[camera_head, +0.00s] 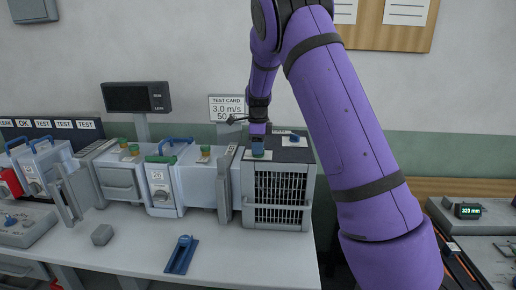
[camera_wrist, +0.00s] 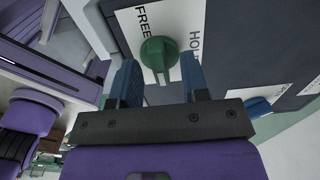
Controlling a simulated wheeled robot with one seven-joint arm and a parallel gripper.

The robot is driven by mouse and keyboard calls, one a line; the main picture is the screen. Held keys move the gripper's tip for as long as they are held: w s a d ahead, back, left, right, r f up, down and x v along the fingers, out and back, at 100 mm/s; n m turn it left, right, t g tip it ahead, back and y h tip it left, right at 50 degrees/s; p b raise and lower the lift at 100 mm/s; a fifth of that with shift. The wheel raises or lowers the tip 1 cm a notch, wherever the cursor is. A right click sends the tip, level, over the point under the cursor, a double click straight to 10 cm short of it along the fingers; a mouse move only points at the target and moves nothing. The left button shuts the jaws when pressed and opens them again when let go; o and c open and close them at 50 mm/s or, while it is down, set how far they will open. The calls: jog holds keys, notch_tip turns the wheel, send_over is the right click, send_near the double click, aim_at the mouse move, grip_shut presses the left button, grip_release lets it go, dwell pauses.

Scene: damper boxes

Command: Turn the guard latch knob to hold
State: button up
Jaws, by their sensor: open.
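The green guard latch knob (camera_wrist: 158,52) sits on a white plate (camera_wrist: 125,22) marked FREE on the left and HOLD, partly covered, on the right in the wrist view. I cannot tell for sure which mark it points to. My gripper (camera_wrist: 158,66) is open, with one blue finger on each side of the knob; I see no clear contact. In the head view my gripper (camera_head: 258,150) is over the top front of the grey box with a black grille (camera_head: 278,192), and it hides the knob there.
A grey block (camera_head: 102,235) and a blue latch-like piece (camera_head: 181,254) lie on the white bench (camera_head: 235,262). White damper boxes (camera_head: 163,185) stand left of the grille box. The front bench area is mostly clear.

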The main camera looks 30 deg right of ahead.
jog(key=shift+f, duration=0.3)
grip_shut()
